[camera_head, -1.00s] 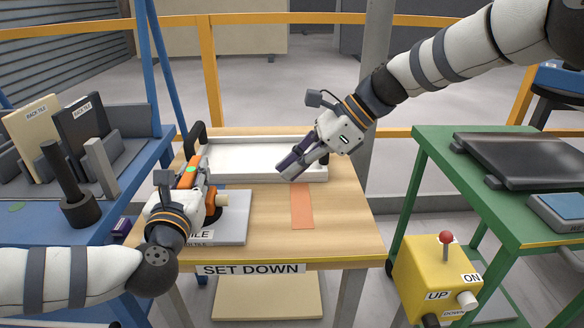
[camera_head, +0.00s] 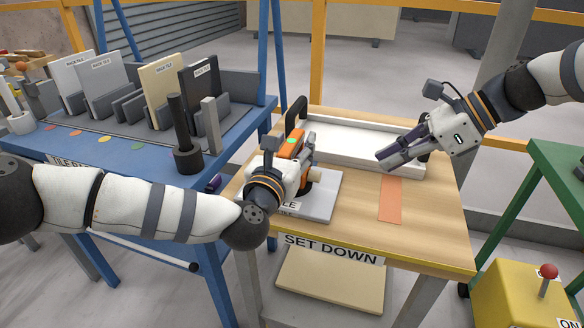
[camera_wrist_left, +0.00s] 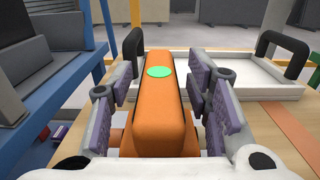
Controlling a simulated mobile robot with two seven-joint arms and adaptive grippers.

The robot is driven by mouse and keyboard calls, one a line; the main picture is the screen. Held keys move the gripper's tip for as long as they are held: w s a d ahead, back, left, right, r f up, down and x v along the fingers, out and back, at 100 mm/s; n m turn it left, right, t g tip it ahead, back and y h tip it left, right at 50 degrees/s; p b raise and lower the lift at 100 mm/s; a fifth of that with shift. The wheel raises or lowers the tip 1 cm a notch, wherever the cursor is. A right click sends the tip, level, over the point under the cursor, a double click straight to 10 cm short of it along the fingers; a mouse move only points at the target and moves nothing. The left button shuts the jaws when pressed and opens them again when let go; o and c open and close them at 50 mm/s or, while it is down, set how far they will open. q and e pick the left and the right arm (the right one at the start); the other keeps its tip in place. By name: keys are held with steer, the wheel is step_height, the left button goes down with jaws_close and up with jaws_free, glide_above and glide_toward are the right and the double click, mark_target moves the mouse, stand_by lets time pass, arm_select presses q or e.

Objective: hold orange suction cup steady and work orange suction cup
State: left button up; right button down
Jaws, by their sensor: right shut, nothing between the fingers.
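The orange suction cup (camera_head: 291,145), with a green disc on top, stands on a grey tile (camera_head: 322,198) on the wooden table. In the left wrist view, its orange body (camera_wrist_left: 160,110) fills the middle. The cup's underside is hidden.
A white tray (camera_head: 345,136) with black handles lies behind the tile. An orange strip (camera_head: 390,200) marks the wooden tabletop (camera_head: 430,222). The blue rack (camera_head: 130,160) on the left holds several upright tiles. A yellow control box (camera_head: 510,300) stands at lower right.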

arm_select(q)
steer(key=v, duration=1.2)
